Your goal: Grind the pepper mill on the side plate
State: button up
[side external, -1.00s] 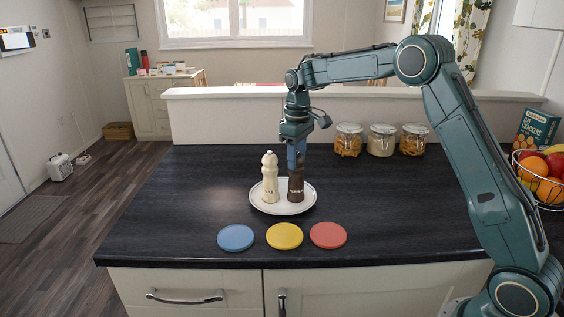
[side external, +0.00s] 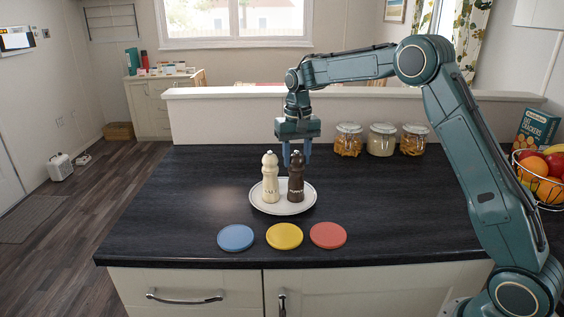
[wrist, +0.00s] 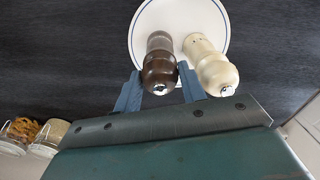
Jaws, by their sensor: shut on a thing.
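The dark brown pepper mill (side external: 296,184) stands upright on the right half of the white side plate (side external: 284,209). A cream salt mill (side external: 270,184) stands close beside it on the left. My gripper (side external: 297,160) points down over the pepper mill, its two blue fingers on either side of the mill's head, shut on it. In the wrist view the pepper mill's rounded head (wrist: 159,72) shows between the fingers, with the cream mill (wrist: 213,68) just right of it and the plate (wrist: 139,22) beneath both.
Blue (side external: 236,238), yellow (side external: 285,236) and red (side external: 328,235) discs lie in front of the plate. Glass jars (side external: 382,140) stand at the back right. A fruit basket (side external: 542,180) and cracker box (side external: 536,128) are far right. The counter left of the plate is clear.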

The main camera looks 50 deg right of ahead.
jog(key=m, duration=0.4)
jog(key=shift+s+f+m, duration=0.1)
jog(key=shift+f+m, duration=0.15)
jog(key=shift+m, duration=2.45)
jog(key=shift+r, duration=0.25)
jog(key=o, duration=0.8)
jog(key=shift+r, duration=0.1)
jog(key=shift+r, duration=0.1)
jog(key=shift+r, duration=3.95)
